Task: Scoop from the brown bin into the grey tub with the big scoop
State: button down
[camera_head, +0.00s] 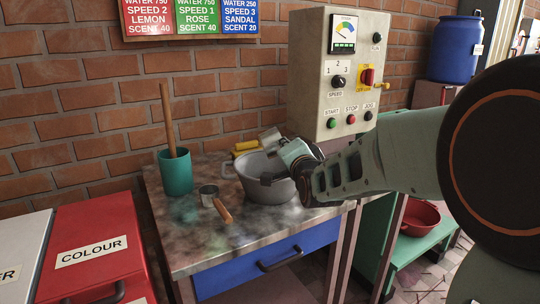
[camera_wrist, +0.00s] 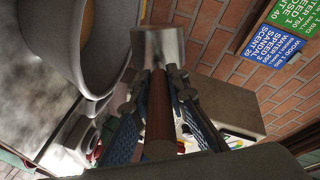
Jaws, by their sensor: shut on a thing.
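My gripper (camera_head: 291,155) is shut on the brown handle (camera_wrist: 159,115) of a scoop. The scoop's metal cup (camera_wrist: 160,46) sticks out past the fingers in the wrist view, and in the head view the cup (camera_head: 271,139) shows above the back rim of the grey tub. The tub (camera_head: 262,187) stands on the worktable, partly hidden by my gripper. In the wrist view a large rounded rim (camera_wrist: 112,72) at upper left looks like the tub, with a tan inside. I cannot see the cup's contents. No brown bin is recognisable.
A smaller scoop (camera_head: 208,190) with a wooden handle lies on the worktable (camera_head: 190,240). A green pot (camera_head: 175,173) holding a stick stands at the back left. A control box (camera_head: 337,75) rises behind the tub. A red COLOUR bin (camera_head: 95,275) stands left.

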jog(key=n+b, duration=0.2)
jog(key=shift+r+n, duration=0.25)
jog(key=shift+n, duration=0.05)
jog(key=n, duration=0.1)
jog(key=r+n+t+b, duration=0.1)
jog(key=n, duration=0.1)
jog(key=shift+h, duration=0.3)
jog(key=n, duration=0.2)
jog(key=r+n+b, duration=0.1)
jog(key=shift+n, duration=0.4)
jog(key=n, duration=0.2)
jog(key=r+n+t, duration=0.1)
jog(key=shift+n, duration=0.4)
jog(key=shift+s+a+f, duration=0.1)
